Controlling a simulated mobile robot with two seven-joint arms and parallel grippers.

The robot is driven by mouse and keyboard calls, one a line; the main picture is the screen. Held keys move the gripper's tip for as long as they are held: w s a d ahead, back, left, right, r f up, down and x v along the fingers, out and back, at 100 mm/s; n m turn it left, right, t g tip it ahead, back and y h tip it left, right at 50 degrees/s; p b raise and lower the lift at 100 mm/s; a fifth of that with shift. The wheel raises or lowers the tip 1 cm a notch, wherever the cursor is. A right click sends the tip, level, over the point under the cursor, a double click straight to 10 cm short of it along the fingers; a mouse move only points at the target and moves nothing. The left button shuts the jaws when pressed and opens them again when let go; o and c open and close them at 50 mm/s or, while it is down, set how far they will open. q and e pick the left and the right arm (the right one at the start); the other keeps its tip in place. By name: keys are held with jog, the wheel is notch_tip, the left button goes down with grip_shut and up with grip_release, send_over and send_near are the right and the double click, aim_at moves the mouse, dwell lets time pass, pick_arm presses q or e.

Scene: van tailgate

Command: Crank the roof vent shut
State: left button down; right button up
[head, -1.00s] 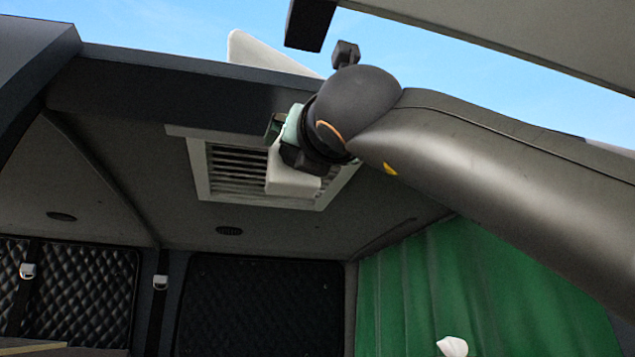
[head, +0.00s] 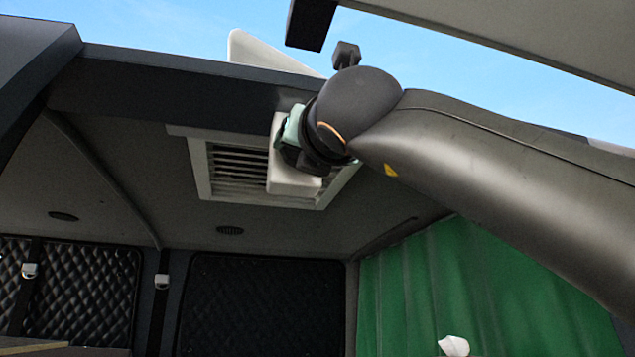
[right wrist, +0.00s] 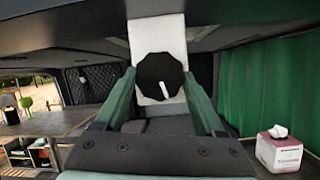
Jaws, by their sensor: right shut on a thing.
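The roof vent (head: 203,172) is a pale square frame with dark slats in the van ceiling. Above the roof edge a white slanted lid (head: 262,52) stands up against the sky. My right gripper (right wrist: 160,85) is raised at the vent and shut on a black faceted knob (right wrist: 160,75), one green finger on each side. The knob sits on a white housing (right wrist: 158,35), which also shows in the head view (head: 290,175). In the head view my wrist hides the knob and part of the vent. My left gripper is not in view.
The dark roof edge (head: 170,85) runs just above my right gripper. The raised tailgate (head: 530,35) is overhead. A green curtain (head: 470,280) hangs at right. A tissue box (right wrist: 279,150) stands at lower right in the right wrist view.

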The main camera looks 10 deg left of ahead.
jog(key=shift+c, duration=0.4)
jog(key=shift+r+n, duration=0.1)
jog(key=shift+n, duration=0.5)
jog(key=shift+d+r+n+g+y+p, duration=0.1)
jog(key=shift+n+g+y+p, duration=0.4)
jog(key=shift+n, duration=0.9)
jog(key=shift+d+f+n+g+y+p, duration=0.1)
jog(key=shift+n+g+y+p, duration=0.5)
jog(key=shift+n, duration=0.8)
jog(key=shift+d+r+n+g+y+p, duration=0.1)
jog(key=shift+n+g+y+p, duration=0.4)
jog(key=shift+n, duration=1.2)
jog(key=o, duration=1.3)
jog(key=shift+o, duration=0.2)
